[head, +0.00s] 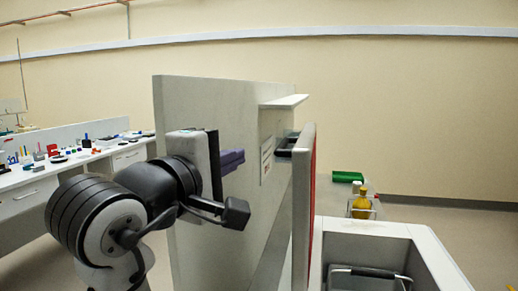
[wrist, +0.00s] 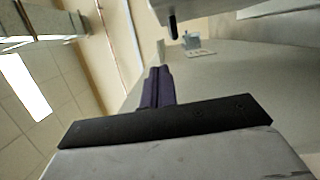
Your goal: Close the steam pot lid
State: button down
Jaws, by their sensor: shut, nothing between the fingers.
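A white box-like unit (head: 425,250), which looks like the steam pot, stands at the lower right in the head view. An upright pale panel with a red inner face (head: 308,200) rises at its left side and looks like its lid, standing open. My gripper (head: 238,158) is left of this panel, in front of a tall grey panel. Its purple fingers are shut and empty, and also show in the wrist view (wrist: 157,88). It looks apart from the lid. The lid's hinge is hidden.
The tall grey panel (head: 225,100) with a small shelf (head: 284,101) stands close behind my arm. A dark wire-handled item (head: 365,275) sits inside the white unit. A yellow bottle (head: 361,203) and green object (head: 347,177) are behind it. A cluttered bench (head: 60,168) is at left.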

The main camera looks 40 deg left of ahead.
jog(key=w+p, duration=0.4)
jog(key=w, duration=0.6)
jog(key=shift+w+d+p, duration=0.2)
jog(key=shift+d+p, duration=0.2)
jog(key=shift+r, duration=0.1)
